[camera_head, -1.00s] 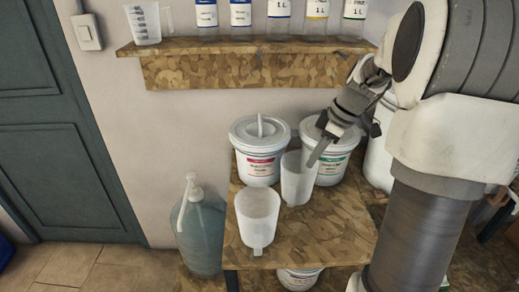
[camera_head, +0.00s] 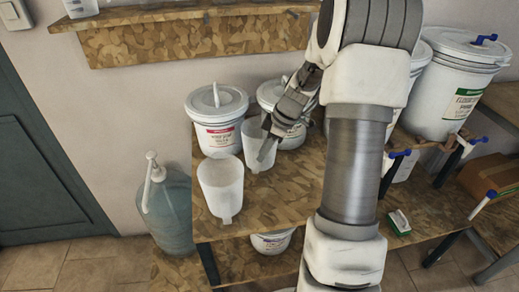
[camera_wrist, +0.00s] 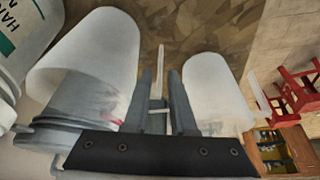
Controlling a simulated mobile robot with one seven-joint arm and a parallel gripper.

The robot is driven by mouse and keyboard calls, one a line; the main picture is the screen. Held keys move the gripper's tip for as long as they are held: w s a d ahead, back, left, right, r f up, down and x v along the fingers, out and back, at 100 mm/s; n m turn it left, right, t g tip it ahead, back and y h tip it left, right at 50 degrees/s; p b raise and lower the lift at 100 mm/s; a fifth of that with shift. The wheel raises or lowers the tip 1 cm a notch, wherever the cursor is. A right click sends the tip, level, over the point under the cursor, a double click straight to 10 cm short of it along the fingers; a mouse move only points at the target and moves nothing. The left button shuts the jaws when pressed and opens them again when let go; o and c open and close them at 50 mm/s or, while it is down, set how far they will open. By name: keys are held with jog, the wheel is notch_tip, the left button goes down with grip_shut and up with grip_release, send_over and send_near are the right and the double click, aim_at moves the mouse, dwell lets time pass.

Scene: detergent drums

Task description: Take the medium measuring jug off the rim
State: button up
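Two translucent white measuring jugs are at the shelf by the drums. The front jug (camera_head: 221,187) stands upright on the board. The rear jug (camera_head: 252,150) is behind it, close to the red-labelled drum (camera_head: 217,120). My gripper (camera_head: 268,151) points down at the rear jug's right side and hides part of it. In the wrist view, one jug (camera_wrist: 92,55) is left of my fingers and another (camera_wrist: 215,95) is right. A thin pale strip, perhaps a handle, shows between the fingers (camera_wrist: 160,90), with narrow gaps beside it. I cannot tell which jug is medium or see a rim holding it.
A green-labelled drum (camera_head: 290,138) is partly hidden behind my gripper. A large drum (camera_head: 448,90) stands right, beyond my arm. A pump bottle (camera_head: 165,215) stands left of the board. A wall shelf (camera_head: 190,38) hangs above. The board's front has free room.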

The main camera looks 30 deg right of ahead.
jog(key=x, duration=0.5)
jog(key=shift+a+f, duration=0.1)
jog(key=shift+f, duration=0.15)
grip_shut()
dwell(1.1)
